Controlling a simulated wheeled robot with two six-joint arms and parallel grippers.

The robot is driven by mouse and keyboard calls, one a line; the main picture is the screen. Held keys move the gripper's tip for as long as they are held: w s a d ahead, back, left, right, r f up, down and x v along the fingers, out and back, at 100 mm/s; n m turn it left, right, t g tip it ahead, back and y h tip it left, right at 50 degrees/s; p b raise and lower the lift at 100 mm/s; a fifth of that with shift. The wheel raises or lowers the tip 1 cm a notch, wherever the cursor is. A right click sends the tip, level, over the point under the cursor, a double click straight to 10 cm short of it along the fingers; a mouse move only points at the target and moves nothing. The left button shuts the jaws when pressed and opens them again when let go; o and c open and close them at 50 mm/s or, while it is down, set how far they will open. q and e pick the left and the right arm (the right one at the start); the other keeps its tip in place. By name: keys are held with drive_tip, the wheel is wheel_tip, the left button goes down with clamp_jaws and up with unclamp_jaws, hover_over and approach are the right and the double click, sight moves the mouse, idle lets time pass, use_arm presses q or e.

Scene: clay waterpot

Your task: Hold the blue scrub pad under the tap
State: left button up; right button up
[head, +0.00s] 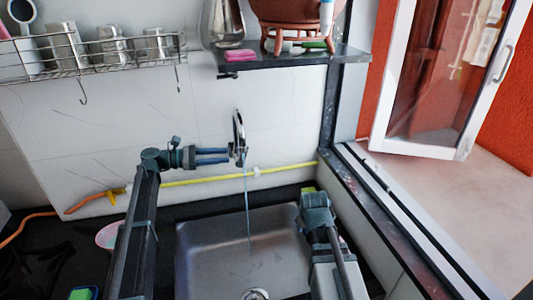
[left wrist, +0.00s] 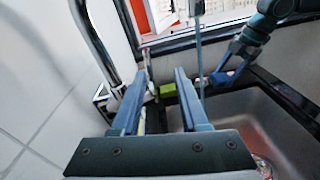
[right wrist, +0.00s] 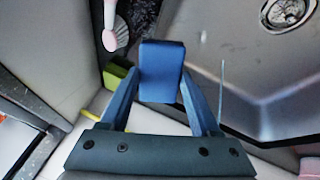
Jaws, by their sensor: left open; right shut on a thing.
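The blue scrub pad (right wrist: 161,72) is pinched between the fingertips of my right gripper, beside the sink bowl. It also shows in the left wrist view (left wrist: 221,78). In the head view the pad is hidden behind my right wrist (head: 316,208), at the sink's right side. The chrome tap (head: 239,128) stands out from the tiled wall, and a thin stream of water (head: 248,205) falls from it into the metal sink (head: 205,245). The pad is apart from the stream. My left gripper (head: 229,156) is open and empty close to the tap.
A yellow-green block (left wrist: 167,90) lies by the sink's back right corner. A pink-handled brush (right wrist: 112,35) lies near it. A pink bowl (head: 108,235) stands left of the sink. A yellow hose (head: 200,180) runs along the wall. The sink bowl is mostly clear.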

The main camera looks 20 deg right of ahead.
sight(242, 155)
use_arm(q)
drive_tip(key=w+d, duration=0.1)
drive_tip(key=d, duration=1)
drive_tip(key=shift+w+d+r+n+h, duration=0.2)
drive_tip(key=shift+d+r+n+h, duration=0.1)
drive_tip(key=shift+r+n+h, duration=0.1)
clamp_jaws()
idle(1.3)
